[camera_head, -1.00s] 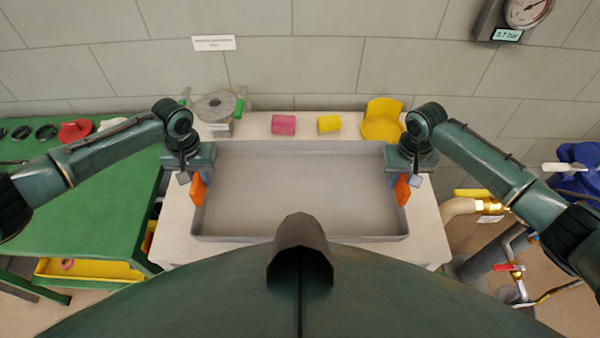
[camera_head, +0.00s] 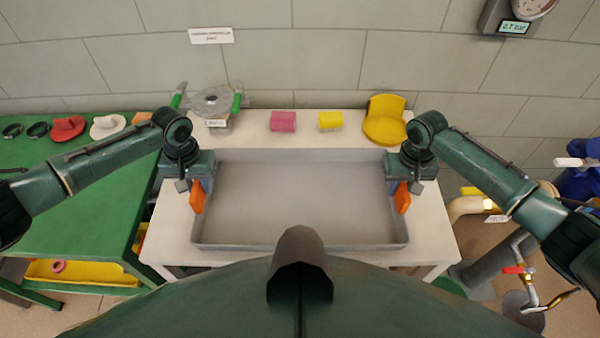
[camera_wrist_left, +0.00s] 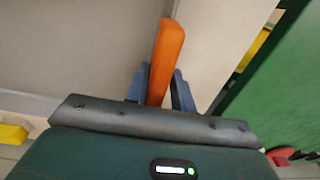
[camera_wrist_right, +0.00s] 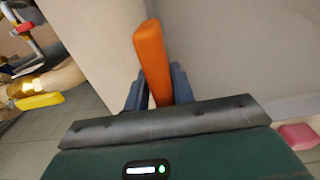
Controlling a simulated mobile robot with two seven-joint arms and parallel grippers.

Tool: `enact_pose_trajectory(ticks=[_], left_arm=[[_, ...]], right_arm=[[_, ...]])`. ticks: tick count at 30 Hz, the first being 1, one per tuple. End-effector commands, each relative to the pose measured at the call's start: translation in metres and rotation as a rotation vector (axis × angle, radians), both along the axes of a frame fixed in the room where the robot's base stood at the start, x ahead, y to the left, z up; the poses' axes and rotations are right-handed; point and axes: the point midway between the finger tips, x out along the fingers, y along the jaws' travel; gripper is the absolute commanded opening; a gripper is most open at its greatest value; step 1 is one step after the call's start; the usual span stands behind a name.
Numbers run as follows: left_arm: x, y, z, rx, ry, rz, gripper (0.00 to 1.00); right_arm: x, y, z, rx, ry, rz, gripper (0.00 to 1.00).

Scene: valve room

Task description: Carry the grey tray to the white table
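The grey tray (camera_head: 295,235) is level and empty, in front of me over the white table (camera_head: 432,225). I cannot tell whether its underside touches the tabletop. Each short side has an orange handle. My left gripper (camera_head: 199,188) is shut on the left handle (camera_wrist_left: 166,55); its blue fingers sit on both sides of it. My right gripper (camera_head: 402,188) is shut on the right handle (camera_wrist_right: 152,60) in the same way. The table shows around the tray on the left, right and back; my body hides part of the front.
A pink block (camera_head: 283,121), a yellow block (camera_head: 330,120) and a yellow seat-shaped part (camera_head: 385,125) stand behind the tray. A grey valve part with green handles (camera_head: 212,102) is at the back left. A green bench (camera_head: 85,200) is left; pipes (camera_head: 520,265) are right.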

Motion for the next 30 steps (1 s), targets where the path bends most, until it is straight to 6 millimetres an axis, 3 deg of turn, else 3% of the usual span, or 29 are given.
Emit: enact_pose_trajectory(ticks=[5, 14, 17, 30], left_arm=[[0.000, -0.002, 0.000, -0.003, 0.000, -0.002, 0.38], [0.000, -0.003, 0.005, -0.005, -0.001, -0.004, 0.38], [0.001, -0.003, 0.017, -0.007, -0.003, -0.005, 0.38], [0.000, -0.003, 0.104, -0.005, -0.002, -0.002, 0.38]], right_arm=[[0.000, 0.002, 0.000, 0.003, 0.000, 0.002, 0.38], [0.000, 0.003, 0.001, 0.005, 0.000, 0.004, 0.38], [0.000, 0.003, 0.001, 0.005, 0.000, 0.004, 0.38], [0.000, 0.003, 0.001, 0.006, -0.001, 0.004, 0.38]])
